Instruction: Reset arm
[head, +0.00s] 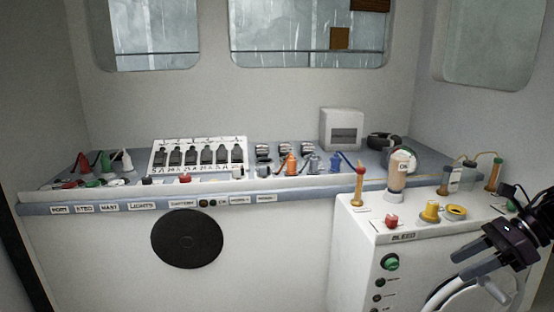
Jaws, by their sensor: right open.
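My right gripper (476,268) is at the lower right in the head view, in front of the right-hand white cabinet (352,262). Its fingers are apart and point left, with nothing seen between them. It is below the cabinet's top edge. Part of a round white form shows behind the fingers. My left gripper is not in view.
A long console (110,194) with a row of black switches (198,157) and coloured plugs runs along the back wall. A white box (341,129) stands behind. The cabinet top carries a yellow knob (430,211), a red button (392,221) and a bottle (399,170).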

